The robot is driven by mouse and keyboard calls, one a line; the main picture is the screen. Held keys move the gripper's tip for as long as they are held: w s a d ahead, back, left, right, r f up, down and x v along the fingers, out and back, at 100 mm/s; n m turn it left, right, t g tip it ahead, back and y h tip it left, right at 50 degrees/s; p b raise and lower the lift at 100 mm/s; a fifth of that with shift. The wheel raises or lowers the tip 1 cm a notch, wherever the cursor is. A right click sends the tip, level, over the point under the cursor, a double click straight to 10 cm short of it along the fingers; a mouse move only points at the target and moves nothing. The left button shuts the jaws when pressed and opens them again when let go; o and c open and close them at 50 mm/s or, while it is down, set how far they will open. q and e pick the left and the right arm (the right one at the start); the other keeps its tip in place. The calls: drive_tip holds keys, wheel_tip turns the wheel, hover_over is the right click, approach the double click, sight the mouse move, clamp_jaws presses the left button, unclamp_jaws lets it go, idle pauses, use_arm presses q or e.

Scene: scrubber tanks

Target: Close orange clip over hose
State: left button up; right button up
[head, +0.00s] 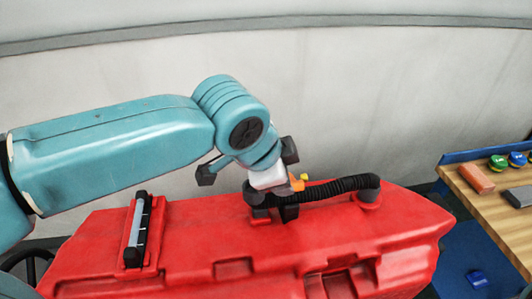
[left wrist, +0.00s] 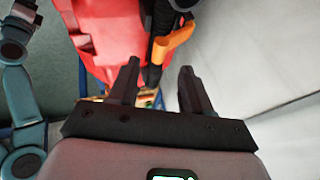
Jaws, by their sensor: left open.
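The orange clip (head: 297,184) stands on top of the red tank (head: 200,235) beside the black ribbed hose (head: 345,184). In the left wrist view the clip (left wrist: 174,42) slants up and right, just past my fingertips, with the dark hose (left wrist: 160,16) next to it. My left gripper (left wrist: 158,68) is open, with nothing between its fingers. In the head view it is close to the clip's left side, and its wrist partly hides the hose's left end. Whether a finger touches the clip cannot be told. My right gripper is not in view.
A black and grey bar-shaped fitting (head: 137,230) stands on the tank's left part. The hose's right end meets a red port (head: 369,198). A wooden workbench (head: 490,205) with blocks and small round items stands at the right. A pale wall (head: 380,90) rises behind.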

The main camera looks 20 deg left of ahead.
use_arm(q)
drive_tip(key=v, duration=1)
drive_tip(key=shift+p, duration=0.3)
